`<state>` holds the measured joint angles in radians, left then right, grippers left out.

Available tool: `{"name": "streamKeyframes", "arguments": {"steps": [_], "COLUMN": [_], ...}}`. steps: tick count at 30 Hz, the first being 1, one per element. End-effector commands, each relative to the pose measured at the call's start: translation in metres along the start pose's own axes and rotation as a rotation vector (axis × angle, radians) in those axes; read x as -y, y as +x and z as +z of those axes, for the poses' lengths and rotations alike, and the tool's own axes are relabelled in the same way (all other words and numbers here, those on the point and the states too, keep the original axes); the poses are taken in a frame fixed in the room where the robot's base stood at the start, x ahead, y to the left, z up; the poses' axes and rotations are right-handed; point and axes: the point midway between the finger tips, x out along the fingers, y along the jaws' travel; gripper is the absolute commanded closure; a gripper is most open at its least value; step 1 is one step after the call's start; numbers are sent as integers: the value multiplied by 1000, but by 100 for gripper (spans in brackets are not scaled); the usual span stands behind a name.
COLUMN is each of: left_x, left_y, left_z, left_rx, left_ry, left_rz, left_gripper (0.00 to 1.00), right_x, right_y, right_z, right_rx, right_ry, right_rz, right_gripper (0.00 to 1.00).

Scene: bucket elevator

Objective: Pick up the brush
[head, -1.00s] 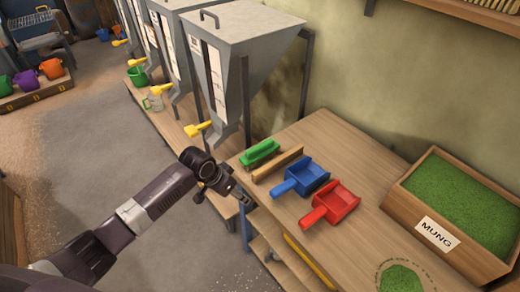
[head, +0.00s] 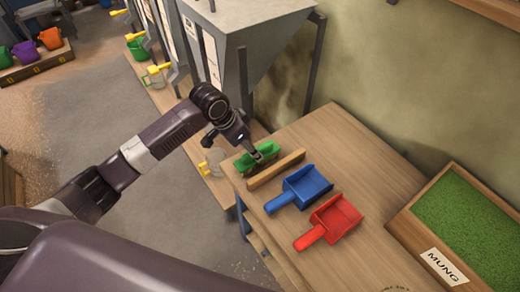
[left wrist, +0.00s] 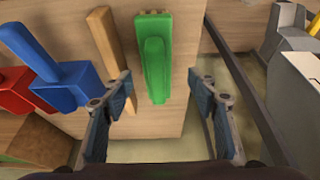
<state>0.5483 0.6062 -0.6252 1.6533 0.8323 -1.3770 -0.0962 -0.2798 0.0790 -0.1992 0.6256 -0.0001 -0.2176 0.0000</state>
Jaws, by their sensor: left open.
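The green brush (head: 258,154) lies on the wooden table (head: 350,150) near its left corner. My left gripper (head: 256,149) is just above the brush in the head view and partly covers it. In the left wrist view the green brush (left wrist: 155,55) lies ahead, between the two spread fingers of my left gripper (left wrist: 160,100). The gripper is open and its fingers hold nothing. My right gripper is not in view.
A wooden strip (head: 276,169) lies right beside the brush. A blue scoop (head: 303,187) and a red scoop (head: 334,218) lie further along. A box marked MUNG (head: 468,225) stands at the right. Metal hoppers (head: 245,35) stand behind the table.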

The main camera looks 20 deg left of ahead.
Motion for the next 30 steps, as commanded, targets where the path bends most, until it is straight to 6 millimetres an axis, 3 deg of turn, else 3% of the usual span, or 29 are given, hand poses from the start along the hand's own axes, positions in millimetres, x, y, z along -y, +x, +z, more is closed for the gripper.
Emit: {"name": "streamKeyframes", "arguments": {"steps": [10,16,21,25,30], "left_x": [-1,-1,0,0,0], "left_y": [38,61,67,66,66], "left_z": [-5,-6,-5,-5,-5], "left_rx": [1,0,0,0,0], "left_ry": [-2,-1,0,1,0], "left_rz": [1,0,-2,-2,-2], "left_gripper": [46,46,46,46,63], "right_x": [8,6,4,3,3], "right_y": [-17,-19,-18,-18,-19], "right_z": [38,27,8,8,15], "right_rx": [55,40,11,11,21], "right_ry": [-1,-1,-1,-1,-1], "right_rz": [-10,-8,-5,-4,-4], "right_gripper": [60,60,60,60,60]}}
